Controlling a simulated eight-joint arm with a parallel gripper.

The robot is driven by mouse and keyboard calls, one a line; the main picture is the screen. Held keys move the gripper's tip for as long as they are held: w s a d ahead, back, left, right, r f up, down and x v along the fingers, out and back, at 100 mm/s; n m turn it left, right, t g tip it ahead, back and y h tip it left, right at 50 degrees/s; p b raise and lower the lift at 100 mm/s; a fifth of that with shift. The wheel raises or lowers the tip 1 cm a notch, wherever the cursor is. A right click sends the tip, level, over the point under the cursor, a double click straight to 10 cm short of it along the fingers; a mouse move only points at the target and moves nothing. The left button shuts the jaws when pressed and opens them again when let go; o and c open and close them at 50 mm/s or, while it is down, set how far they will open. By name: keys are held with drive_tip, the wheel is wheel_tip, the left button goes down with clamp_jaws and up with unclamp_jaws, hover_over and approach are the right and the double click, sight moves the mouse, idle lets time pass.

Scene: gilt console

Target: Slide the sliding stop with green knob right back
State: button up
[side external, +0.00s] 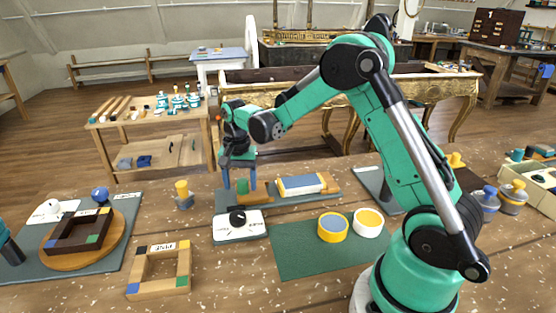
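The sliding stop's green knob (242,187) stands on a small wooden piece at the left end of a wooden board. A box-like block (302,184) with a blue top, white side and yellow edge rests on the same board to the right of the knob. My gripper (240,184) points down over the knob, with one blue fingertip on each side of it. The fingers look apart, with a gap to the knob; whether either one touches it is too small to tell. The black knob of the dial box in front covers part of the area below.
A white dial box (239,226) with a black knob stands just in front. A green mat (290,258) lies right of it, with a yellow-rimmed blue disc (333,227) and a white-rimmed yellow disc (368,222) on its edge. A small yellow-topped peg (183,195) stands to the left.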

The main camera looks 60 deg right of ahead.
sight(240, 181)
drive_tip(key=shift+r, duration=2.8)
drive_tip(key=shift+s+a+r, duration=0.1)
drive_tip(key=shift+r, duration=0.05)
drive_tip(key=s+a+r+n+t, duration=0.4)
drive_tip(key=s+a+n+t, duration=0.3)
drive_tip(key=s+a+n, duration=0.2)
drive_tip(key=s+n, duration=0.2)
drive_tip(key=n, duration=0.1)
drive_tip(key=shift+s+a+r, duration=0.3)
drive_tip(key=shift+s+r, duration=0.05)
